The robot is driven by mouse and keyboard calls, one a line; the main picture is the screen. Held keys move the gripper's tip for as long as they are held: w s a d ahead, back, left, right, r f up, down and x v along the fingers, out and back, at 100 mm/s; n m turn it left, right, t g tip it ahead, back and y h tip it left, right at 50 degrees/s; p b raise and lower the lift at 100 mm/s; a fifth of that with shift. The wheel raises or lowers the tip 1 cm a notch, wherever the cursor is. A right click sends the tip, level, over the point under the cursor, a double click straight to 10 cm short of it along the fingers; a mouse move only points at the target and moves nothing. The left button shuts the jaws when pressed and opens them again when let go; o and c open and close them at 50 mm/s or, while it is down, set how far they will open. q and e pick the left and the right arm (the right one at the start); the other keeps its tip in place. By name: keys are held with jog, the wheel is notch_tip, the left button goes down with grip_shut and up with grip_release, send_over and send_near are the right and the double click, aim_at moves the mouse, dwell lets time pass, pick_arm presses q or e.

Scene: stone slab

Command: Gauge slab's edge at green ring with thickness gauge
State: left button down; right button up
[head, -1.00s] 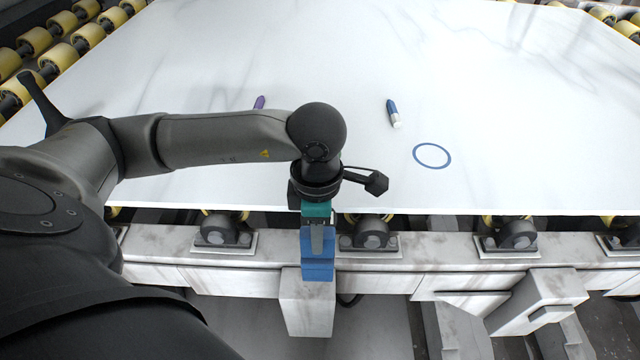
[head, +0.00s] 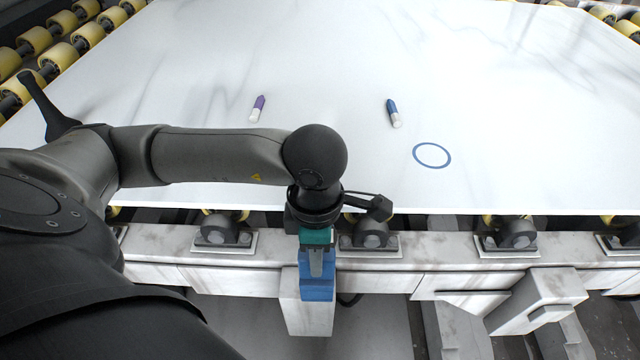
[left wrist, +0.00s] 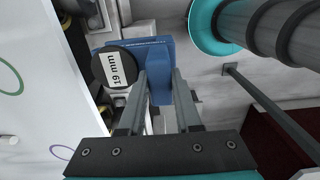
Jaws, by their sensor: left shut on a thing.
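The white stone slab (head: 480,100) lies flat with its near edge running across the head view. My left gripper (head: 317,262) is shut on the blue thickness gauge (head: 318,288), in front of that edge and apart from it in the head view. In the left wrist view the gauge (left wrist: 160,52) sits between the fingers, its black round dial reading "19 mm". The green ring (left wrist: 8,76) shows partly on the slab at the left of the left wrist view. It does not show in the head view, where my arm covers part of the slab. My right gripper is out of view.
A blue ring (head: 432,155) is drawn on the slab. A purple marker (head: 257,108) and a blue marker (head: 393,113) lie on it. A pale frame beam (head: 430,280) with roller mounts runs below the near edge. Yellow rollers (head: 62,53) stand at the far left.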

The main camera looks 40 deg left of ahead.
pick_arm(q)
notch_tip(320, 180, up, 3)
jog(key=shift+r+p, duration=0.15)
jog(key=shift+p, duration=1)
jog(key=shift+r, duration=0.4)
notch_tip(320, 180, up, 2)
jog(key=shift+r+p, duration=0.15)
jog(key=shift+p, duration=0.9)
jog(key=shift+r+p, duration=1.2)
jog(key=shift+r, duration=0.65)
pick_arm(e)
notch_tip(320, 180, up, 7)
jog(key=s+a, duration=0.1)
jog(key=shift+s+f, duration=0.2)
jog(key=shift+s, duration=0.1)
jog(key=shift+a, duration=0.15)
